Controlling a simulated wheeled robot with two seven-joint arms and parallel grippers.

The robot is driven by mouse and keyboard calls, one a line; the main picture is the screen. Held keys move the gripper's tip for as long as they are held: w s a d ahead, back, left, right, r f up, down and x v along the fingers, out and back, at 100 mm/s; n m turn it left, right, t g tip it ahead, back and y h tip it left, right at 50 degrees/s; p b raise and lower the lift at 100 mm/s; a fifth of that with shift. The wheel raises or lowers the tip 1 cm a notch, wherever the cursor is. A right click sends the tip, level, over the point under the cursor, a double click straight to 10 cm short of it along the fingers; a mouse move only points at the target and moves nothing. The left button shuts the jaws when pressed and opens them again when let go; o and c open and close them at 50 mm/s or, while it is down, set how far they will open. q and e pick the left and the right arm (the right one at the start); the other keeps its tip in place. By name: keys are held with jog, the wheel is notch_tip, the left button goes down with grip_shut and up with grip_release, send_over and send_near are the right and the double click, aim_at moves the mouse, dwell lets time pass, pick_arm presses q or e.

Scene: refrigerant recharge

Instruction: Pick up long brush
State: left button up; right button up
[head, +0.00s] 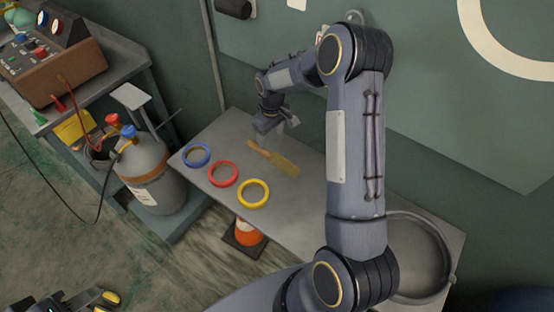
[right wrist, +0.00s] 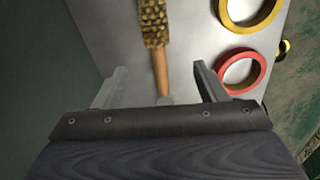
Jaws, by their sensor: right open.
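The long brush (head: 275,159) lies on the grey bench, with a thin wooden handle and yellowish bristles. In the right wrist view the brush (right wrist: 153,25) has its bristles away from me and its handle pointing back between the fingers. My right gripper (head: 281,129) is open and empty above the handle end. Its two fingers (right wrist: 157,72) stand on either side of the handle, apart from it. A dark shape with yellow parts, apparently my left gripper (head: 103,298), is cut off at the lower left edge; its jaws are unclear.
Blue (head: 197,155), red (head: 223,173) and yellow (head: 253,193) rings lie on the bench (head: 222,143) beside the brush. A gas cylinder (head: 150,168) and a cart stand left. A wall rises behind the bench.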

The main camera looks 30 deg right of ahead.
aim_at(272, 153)
jog(key=f+p, duration=0.1)
jog(key=f, duration=0.4)
jog(key=f+p, duration=0.1)
jog(key=f, duration=0.4)
jog(key=shift+w+d+f, duration=0.15)
jog(key=shift+d+f, duration=0.05)
jog(key=shift+f, duration=0.05)
jog(key=c, duration=1.2)
jog(key=shift+o, duration=0.2)
jog(key=shift+r, duration=0.15)
